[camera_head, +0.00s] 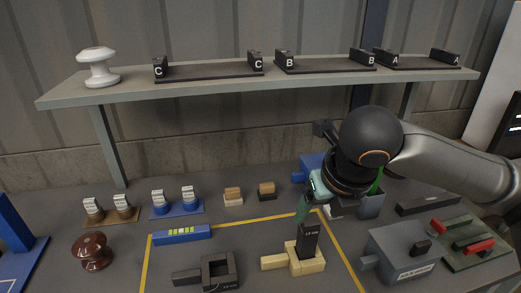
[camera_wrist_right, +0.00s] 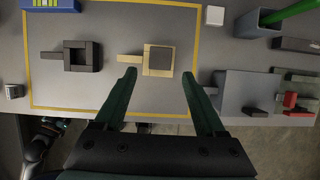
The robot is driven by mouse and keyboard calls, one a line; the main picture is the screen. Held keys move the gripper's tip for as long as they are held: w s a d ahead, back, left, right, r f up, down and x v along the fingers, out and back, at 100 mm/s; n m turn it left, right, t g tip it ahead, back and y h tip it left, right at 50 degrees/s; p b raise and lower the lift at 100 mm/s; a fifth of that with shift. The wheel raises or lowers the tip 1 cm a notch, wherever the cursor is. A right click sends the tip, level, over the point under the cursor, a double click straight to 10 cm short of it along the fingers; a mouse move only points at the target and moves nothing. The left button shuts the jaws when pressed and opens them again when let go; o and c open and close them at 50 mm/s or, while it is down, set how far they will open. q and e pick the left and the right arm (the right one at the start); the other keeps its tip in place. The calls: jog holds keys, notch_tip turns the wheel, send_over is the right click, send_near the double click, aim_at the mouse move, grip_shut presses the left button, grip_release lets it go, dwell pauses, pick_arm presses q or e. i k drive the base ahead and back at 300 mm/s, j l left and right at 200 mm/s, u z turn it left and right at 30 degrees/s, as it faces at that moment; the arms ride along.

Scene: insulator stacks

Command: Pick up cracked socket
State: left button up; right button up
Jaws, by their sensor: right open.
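Two socket-like pieces with side handles lie inside a yellow outline. The black one (camera_head: 231,268) has an open square centre; it also shows in the wrist view (camera_wrist_right: 94,55). The tan one (camera_head: 307,265) has a dark upright block (camera_head: 309,238) in it; its tan frame also shows in the wrist view (camera_wrist_right: 133,57). I cannot make out a crack on either. My right gripper (camera_wrist_right: 158,76) is open and empty, above and just in front of the tan piece, with its fingers apart. In the wrist view, a dark part at lower left may be my left gripper (camera_wrist_right: 50,128); its jaws are unclear.
A grey box (camera_head: 405,250) and a green board with red handles (camera_head: 475,243) stand to the right. A brown insulator (camera_head: 92,251) is at left and a blue level-like bar (camera_head: 182,235) behind. A shelf (camera_head: 215,86) with labelled holders and a white insulator (camera_head: 97,67) spans the back.

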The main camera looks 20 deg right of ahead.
aim_at(217, 274)
jog(key=k, duration=1)
